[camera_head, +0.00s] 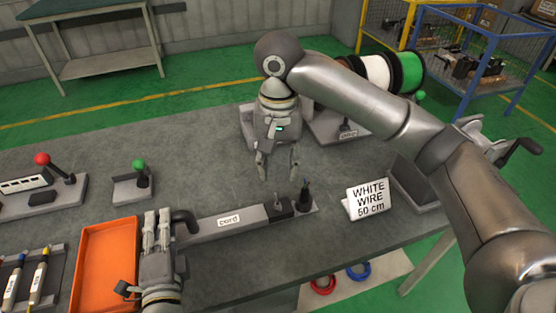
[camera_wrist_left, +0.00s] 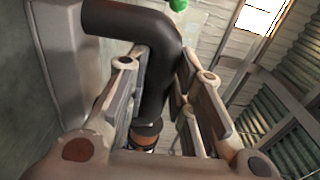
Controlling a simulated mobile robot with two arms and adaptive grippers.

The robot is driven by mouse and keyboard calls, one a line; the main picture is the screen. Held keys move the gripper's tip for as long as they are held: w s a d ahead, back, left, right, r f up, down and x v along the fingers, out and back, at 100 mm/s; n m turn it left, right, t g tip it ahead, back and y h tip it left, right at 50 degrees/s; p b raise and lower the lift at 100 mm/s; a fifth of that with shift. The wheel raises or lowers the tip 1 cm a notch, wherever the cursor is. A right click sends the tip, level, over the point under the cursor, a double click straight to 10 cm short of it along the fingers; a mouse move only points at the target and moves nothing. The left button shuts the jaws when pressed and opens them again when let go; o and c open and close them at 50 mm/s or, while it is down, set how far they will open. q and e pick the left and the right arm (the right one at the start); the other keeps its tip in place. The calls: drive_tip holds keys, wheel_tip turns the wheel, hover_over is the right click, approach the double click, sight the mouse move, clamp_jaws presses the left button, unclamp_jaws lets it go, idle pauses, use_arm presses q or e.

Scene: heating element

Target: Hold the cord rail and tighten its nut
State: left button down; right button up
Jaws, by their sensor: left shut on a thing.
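The cord rail is a long grey bar (camera_head: 238,223) with a white "cord" label. A dark block (camera_head: 279,209) and an upright dark peg (camera_head: 304,196) stand at its right end. A black bent handle (camera_head: 186,219) is at its left end. My left gripper (camera_head: 157,222) is shut on this handle. In the left wrist view the black handle (camera_wrist_left: 158,80) passes between the fingers. My right gripper (camera_head: 278,172) points down, open and empty, above and behind the rail's right end. I cannot make out the nut clearly.
An orange tray (camera_head: 107,262) lies left of my left gripper. A "WHITE WIRE 50 cm" sign (camera_head: 367,200) stands right of the rail. Wire spools (camera_head: 376,74) are at the back. Levers with red (camera_head: 42,159) and green (camera_head: 138,164) knobs stand at left.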

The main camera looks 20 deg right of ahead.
use_arm(q)
drive_tip(key=shift+f, duration=0.3)
drive_tip(key=c, duration=1.3)
unclamp_jaws()
drive_tip(key=shift+c, duration=0.2)
drive_tip(key=shift+o, duration=0.8)
drive_tip(key=shift+r, duration=0.1)
drive_tip(key=shift+r, duration=0.1)
drive_tip(key=shift+s, duration=0.1)
